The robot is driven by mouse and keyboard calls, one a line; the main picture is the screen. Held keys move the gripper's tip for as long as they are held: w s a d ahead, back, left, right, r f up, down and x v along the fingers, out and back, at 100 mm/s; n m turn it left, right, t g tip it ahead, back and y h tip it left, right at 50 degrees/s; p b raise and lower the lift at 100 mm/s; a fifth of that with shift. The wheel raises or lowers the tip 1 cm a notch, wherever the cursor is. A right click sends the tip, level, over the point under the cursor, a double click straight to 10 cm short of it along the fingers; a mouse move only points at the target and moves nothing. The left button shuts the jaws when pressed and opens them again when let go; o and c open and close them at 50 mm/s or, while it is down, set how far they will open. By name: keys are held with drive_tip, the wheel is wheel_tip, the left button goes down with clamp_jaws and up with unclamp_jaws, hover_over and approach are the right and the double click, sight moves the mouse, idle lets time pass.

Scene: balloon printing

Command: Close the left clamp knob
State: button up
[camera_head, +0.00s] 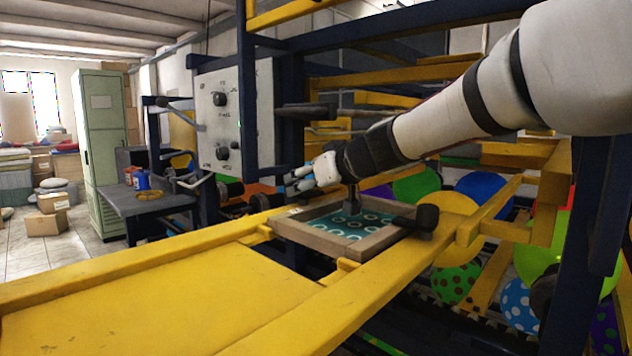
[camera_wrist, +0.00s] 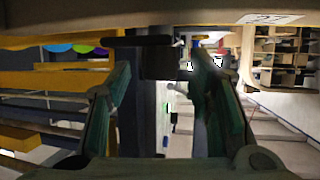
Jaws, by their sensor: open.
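My gripper (camera_head: 298,180) is at the far left end of the wooden screen frame (camera_head: 372,247), with its fingers pointing left. In the wrist view my gripper (camera_wrist: 160,82) has its two green-padded fingers spread apart. A dark block, seemingly the left clamp knob (camera_wrist: 158,62), shows between the fingertips with a gap on both sides. A dark bar (camera_wrist: 130,41) runs left from it under the frame edge. In the head view this clamp is not clearly visible near my gripper. Another black clamp knob (camera_head: 427,217) stands at the frame's right side.
The frame rests across yellow rails (camera_head: 330,310). A grey control panel (camera_head: 222,118) with black knobs stands behind to the left. Blue posts (camera_head: 245,60) and yellow beams surround the arm. Several balloons (camera_head: 455,282) lie to the right. A side table (camera_head: 150,203) stands at left.

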drive_tip(key=shift+w+a, duration=0.1)
drive_tip(key=shift+c, duration=0.3)
clamp_jaws()
